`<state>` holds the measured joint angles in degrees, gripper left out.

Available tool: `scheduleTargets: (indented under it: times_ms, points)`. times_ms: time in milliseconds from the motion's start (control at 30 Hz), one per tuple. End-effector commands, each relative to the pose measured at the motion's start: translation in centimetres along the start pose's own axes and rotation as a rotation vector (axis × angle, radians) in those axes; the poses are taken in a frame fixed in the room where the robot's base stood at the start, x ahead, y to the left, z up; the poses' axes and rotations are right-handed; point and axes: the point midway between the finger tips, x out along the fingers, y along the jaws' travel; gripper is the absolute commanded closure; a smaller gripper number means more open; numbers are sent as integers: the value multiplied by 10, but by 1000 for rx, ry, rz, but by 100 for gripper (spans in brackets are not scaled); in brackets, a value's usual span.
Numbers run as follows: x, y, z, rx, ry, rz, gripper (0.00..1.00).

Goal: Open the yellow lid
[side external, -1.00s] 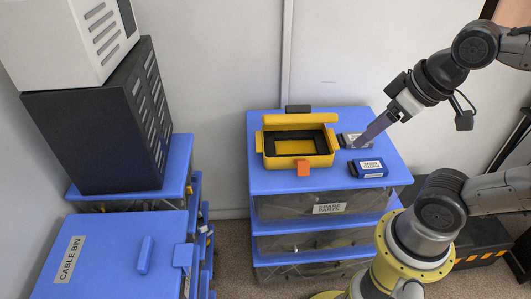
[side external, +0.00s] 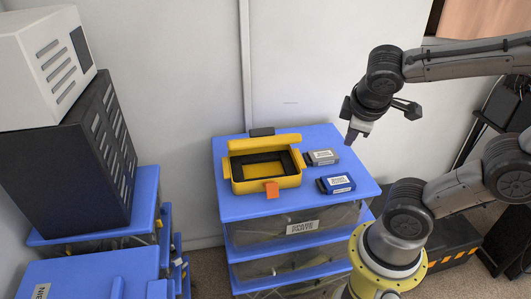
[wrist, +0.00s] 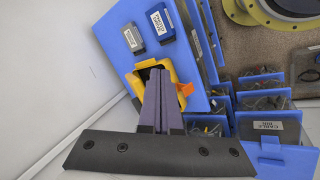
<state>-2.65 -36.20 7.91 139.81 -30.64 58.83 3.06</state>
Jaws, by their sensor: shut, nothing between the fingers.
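The yellow case (side external: 238,187) sits on the blue top of a drawer unit and shows its black-lined inside. Its yellow lid (side external: 264,144) stands raised along the back edge, tilted up and away from the opening. An orange latch (side external: 272,189) is at the front. My gripper (side external: 349,140) is above the right part of the blue top, right of the case and apart from the lid. Its purple-grey fingers are together and empty. In the wrist view the fingers (wrist: 161,76) overlap part of the yellow case (wrist: 134,82), so part of it is hidden.
A grey labelled box (side external: 322,157) and a blue labelled box (side external: 336,184) lie right of the case. The blue top (side external: 226,207) has bare room at its front. A black tower (side external: 60,180) stands at the left, and a wall is behind.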

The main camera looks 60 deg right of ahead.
Motion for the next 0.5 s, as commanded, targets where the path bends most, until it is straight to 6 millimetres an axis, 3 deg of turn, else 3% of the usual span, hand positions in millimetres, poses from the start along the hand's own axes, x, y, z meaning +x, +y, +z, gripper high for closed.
scheduleTargets:
  times_ms: [133, 267, 367, 500]
  points:
    - [30, 27, -12, -327, -181, 205, 100]
    - [51, 40, -45, -657, -285, 391, 100]
    - [70, 33, -80, -943, -330, 533, 100]
    - [100, -6, -129, -1355, -335, 704, 100]
